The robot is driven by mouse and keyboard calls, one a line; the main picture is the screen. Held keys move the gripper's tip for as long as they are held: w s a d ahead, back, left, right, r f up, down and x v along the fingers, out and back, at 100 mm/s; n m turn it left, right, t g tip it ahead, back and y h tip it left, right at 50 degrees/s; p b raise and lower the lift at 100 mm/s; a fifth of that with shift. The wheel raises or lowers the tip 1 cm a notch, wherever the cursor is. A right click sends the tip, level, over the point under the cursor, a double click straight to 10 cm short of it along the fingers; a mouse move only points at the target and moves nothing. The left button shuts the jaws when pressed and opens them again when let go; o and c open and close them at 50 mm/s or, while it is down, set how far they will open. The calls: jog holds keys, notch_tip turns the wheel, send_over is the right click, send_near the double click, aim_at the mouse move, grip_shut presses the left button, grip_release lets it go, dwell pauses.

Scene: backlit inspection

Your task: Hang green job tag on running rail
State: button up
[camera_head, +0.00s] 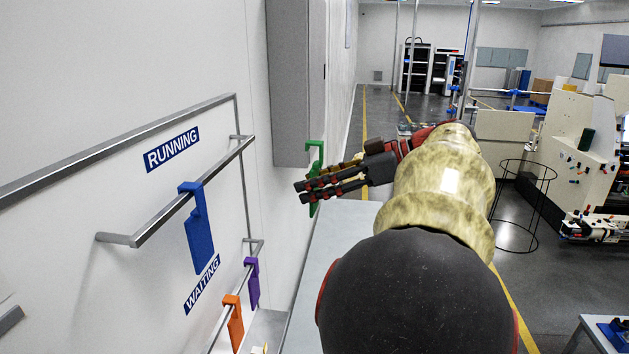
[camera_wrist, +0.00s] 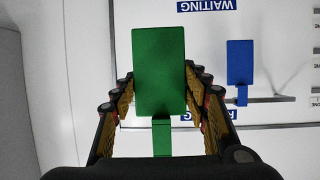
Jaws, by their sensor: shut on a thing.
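The green job tag (camera_wrist: 158,72) is held between the fingers of my gripper (camera_wrist: 160,112) in the wrist view. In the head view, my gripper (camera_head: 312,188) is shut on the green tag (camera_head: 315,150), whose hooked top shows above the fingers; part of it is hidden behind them. The running rail (camera_head: 190,192) is on the wall to the left of my gripper, under the RUNNING label (camera_head: 172,149). The green tag is apart from this rail. A blue tag (camera_head: 198,232) hangs on the running rail.
The waiting rail (camera_head: 228,312) below carries an orange tag (camera_head: 235,325) and a purple tag (camera_head: 252,285). A grey wall cabinet (camera_head: 297,80) stands beyond the rails. A pale counter (camera_head: 335,235) lies below my gripper. The running rail is bare on both sides of the blue tag.

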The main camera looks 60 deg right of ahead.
jog(key=w+a+b, duration=0.2)
jog(key=w+a, duration=0.2)
jog(key=w, duration=0.3)
jog(key=w+a+f+n+y+b, duration=0.1)
jog(key=w+a+b, duration=0.1)
jog(key=w+a, duration=0.3)
jog(key=shift+w+f+b, duration=0.15)
jog(key=shift+w+b, duration=0.25)
jog(key=shift+w, duration=0.7)
dwell(0.6)
jog(key=shift+g, duration=0.3)
jog(key=o, duration=1.1)
